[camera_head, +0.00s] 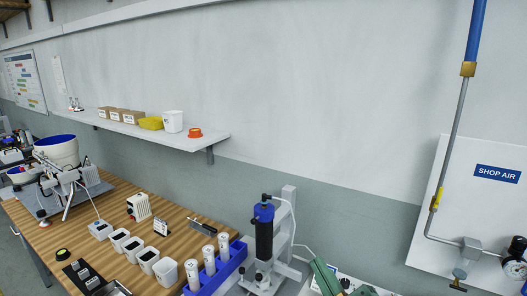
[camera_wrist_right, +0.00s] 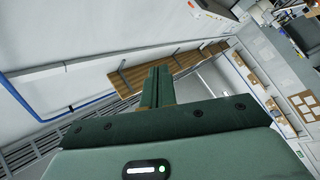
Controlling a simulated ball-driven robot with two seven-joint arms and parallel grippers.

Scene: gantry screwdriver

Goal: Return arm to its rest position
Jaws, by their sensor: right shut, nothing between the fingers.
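My right gripper (camera_head: 325,276) shows as a green shape at the bottom of the head view, right of a grey stand (camera_head: 288,212) with a dark blue-topped cylinder (camera_head: 264,233). In the right wrist view, its two green fingers (camera_wrist_right: 158,86) are together, with nothing between them. They point away from the camera toward a wooden shelf and a pale wall. My left gripper is in neither view.
The wooden bench (camera_head: 110,250) at left holds several white cups, a blue tray (camera_head: 232,262) with white cylinders and a small machine with a white bowl (camera_head: 58,150). A wall shelf (camera_head: 160,136) carries boxes. Air piping (camera_head: 455,130) runs down the right wall.

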